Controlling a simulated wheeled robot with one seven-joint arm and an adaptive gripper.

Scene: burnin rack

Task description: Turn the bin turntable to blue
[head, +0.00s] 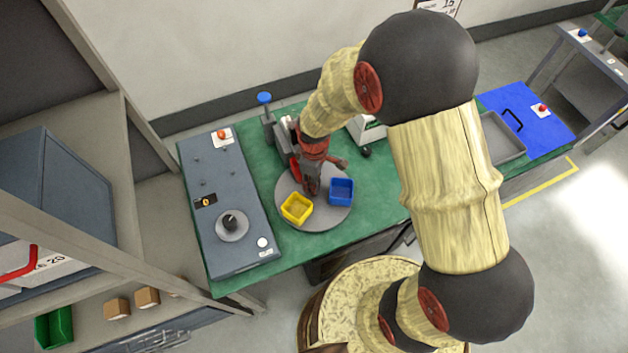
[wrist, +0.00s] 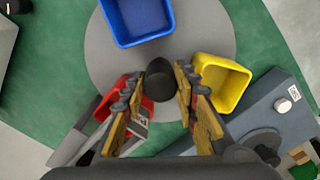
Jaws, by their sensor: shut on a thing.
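The round grey turntable (head: 322,218) lies on the green bench top and also fills the middle of the wrist view (wrist: 108,58). It carries a blue bin (head: 341,191), a yellow bin (head: 297,208) and a red bin (wrist: 137,88). In the head view the blue bin is at the right and the yellow bin at the front left. My gripper (wrist: 157,86) is over the turntable's middle, shut on a dark round knob (wrist: 160,75) there. My left finger partly hides the red bin in the wrist view; my arm and gripper cover much of the turntable's far side in the head view.
A grey-blue panel (head: 188,168) with a dial (head: 231,223) stands left of the turntable. A post with a blue top (head: 264,98) stands behind it. A grey tray (head: 499,142) lies at the right. Shelving (head: 117,170) rises at the left.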

